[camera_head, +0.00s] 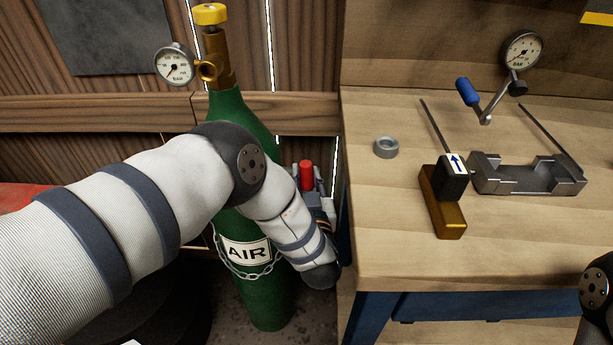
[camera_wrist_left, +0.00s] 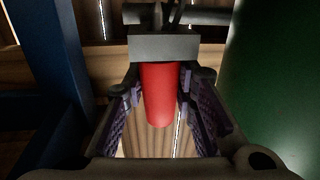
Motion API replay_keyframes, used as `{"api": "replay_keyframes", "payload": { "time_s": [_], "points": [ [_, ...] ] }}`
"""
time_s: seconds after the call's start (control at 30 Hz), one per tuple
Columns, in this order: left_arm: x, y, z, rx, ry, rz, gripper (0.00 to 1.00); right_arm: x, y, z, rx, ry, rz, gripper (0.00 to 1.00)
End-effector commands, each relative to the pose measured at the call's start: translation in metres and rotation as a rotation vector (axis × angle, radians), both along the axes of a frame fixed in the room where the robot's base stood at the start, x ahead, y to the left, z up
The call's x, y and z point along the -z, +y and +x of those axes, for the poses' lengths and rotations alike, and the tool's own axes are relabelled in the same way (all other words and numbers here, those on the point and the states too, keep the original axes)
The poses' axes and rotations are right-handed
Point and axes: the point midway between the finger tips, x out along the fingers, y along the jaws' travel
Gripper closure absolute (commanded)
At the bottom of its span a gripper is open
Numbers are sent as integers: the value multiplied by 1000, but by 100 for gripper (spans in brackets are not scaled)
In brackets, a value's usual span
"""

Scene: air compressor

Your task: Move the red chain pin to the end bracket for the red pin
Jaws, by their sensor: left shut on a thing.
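The red pin (camera_head: 306,175) stands upright to the right of the green bottle, between the fingers of my left gripper (camera_head: 312,197). In the left wrist view the red pin (camera_wrist_left: 158,95) lies between the two purple-padded fingers (camera_wrist_left: 160,110), and the left gripper is shut on it. A grey block (camera_wrist_left: 165,47) sits at the pin's far end; I cannot tell whether it is the end bracket or whether the pin is in it. The chain (camera_head: 240,272) hangs across the front of the bottle under the AIR label. My right gripper is out of view.
The green air bottle (camera_head: 262,300) stands close left of my left gripper, with a gauge (camera_head: 174,66) on top. The wooden workbench (camera_head: 390,240) is on the right, holding a grey ring (camera_head: 386,147), a brass block (camera_head: 441,214) and a grey metal holder (camera_head: 525,178).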

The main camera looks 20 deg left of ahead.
Motion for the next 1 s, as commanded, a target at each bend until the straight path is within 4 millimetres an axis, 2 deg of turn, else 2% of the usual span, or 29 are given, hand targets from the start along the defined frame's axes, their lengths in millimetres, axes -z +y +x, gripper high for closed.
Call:
{"api": "replay_keyframes", "payload": {
  "time_s": [0.17, 0.2, 0.3, 0.57, 0.67, 1.0],
  "points": [
    [1, 0, 0, 0, 0, 0, 100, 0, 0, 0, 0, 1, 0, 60],
    [1, 0, 0, 0, -1, 0, 71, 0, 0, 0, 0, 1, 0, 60],
    [1, 0, 0, 0, 0, 0, 52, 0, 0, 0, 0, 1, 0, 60],
    [1, 0, 0, 0, 1, 0, 52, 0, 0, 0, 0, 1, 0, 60],
    [2, -4, -8, 1, 3, 0, 52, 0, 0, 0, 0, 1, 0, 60],
    [-1, -40, -85, 4, 3, 0, 52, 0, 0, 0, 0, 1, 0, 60]
  ]
}}
